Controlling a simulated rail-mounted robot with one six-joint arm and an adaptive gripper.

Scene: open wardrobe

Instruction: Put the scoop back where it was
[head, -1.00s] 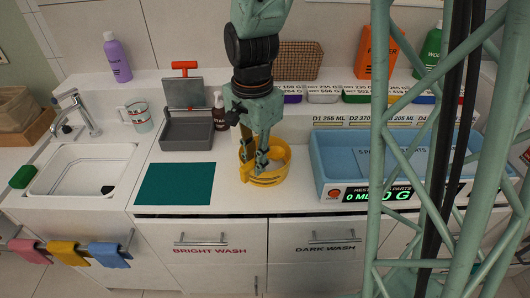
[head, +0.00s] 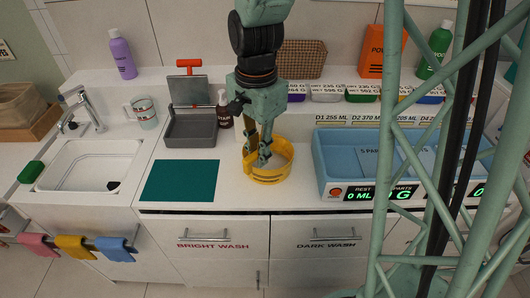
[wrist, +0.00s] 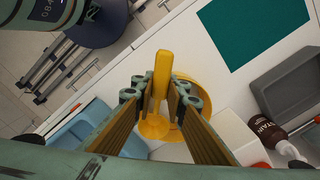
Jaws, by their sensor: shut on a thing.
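My gripper (wrist: 159,92) is shut on the upright yellow handle of the scoop (wrist: 163,72). The scoop's rounded yellow bowl (wrist: 153,128) shows below the fingers in the wrist view. A round yellow tub (wrist: 199,104) is just beside and partly behind the fingers there. In the head view my gripper (head: 261,149) points down at the yellow tub (head: 268,177), which stands on the white counter. The fingers and tub wall hide most of the scoop there. I cannot tell whether the scoop touches the tub.
A blue bin (head: 330,172) stands right of the tub. A teal mat (head: 180,181) lies to the left, with a grey scale-like tray (head: 190,132) and a brown stain bottle (head: 223,118) behind it. A sink (head: 88,168) is far left. The counter's front edge is close to the tub.

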